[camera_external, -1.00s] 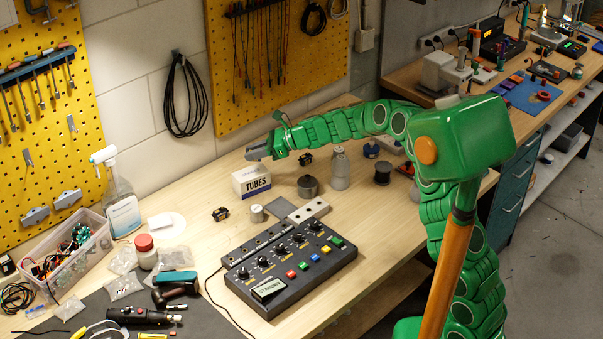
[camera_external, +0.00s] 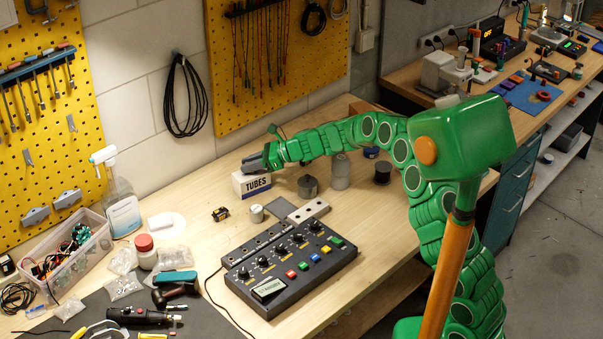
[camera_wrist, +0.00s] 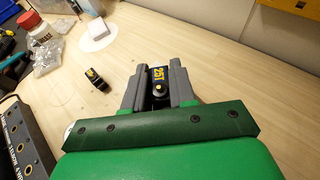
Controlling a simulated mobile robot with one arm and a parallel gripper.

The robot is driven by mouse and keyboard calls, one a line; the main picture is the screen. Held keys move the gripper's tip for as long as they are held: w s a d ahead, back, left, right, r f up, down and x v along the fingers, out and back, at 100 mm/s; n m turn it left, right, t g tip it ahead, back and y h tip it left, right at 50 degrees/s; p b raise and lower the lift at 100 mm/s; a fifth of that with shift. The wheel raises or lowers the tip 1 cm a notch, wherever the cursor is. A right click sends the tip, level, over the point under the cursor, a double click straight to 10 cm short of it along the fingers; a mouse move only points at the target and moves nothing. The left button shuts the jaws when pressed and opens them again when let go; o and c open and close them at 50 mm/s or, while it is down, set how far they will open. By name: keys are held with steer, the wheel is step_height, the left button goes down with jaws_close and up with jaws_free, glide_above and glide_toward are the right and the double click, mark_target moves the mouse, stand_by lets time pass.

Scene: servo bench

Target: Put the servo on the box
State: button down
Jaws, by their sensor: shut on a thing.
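My gripper (camera_external: 254,163) is shut on the servo. In the wrist view the servo (camera_wrist: 158,76) shows between the two grey fingers as a dark body with a blue and yellow "25T" label. In the external view the fingers hide it. The white box (camera_external: 252,184) marked TUBES stands on the bench directly below my gripper in the picture. The fingers overlap the box's top edge there; I cannot tell whether anything touches it. The box cannot be made out in the wrist view.
A small black and yellow part (camera_external: 220,214) lies left of the box. A metal cylinder (camera_external: 308,187) stands to the right. A control panel (camera_external: 285,275) with knobs sits in front. A spray bottle (camera_external: 122,205) stands at the left. Bare wood surrounds the box's left side.

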steer(key=shift+f, duration=0.2)
steer(key=c, duration=0.9)
jaws_free()
steer(key=shift+r, duration=0.1)
steer(key=shift+d+r, duration=0.1)
steer(key=shift+r, duration=0.05)
steer(key=v, duration=1.1)
steer(key=shift+d+r, duration=0.2)
steer(key=shift+d, duration=0.15)
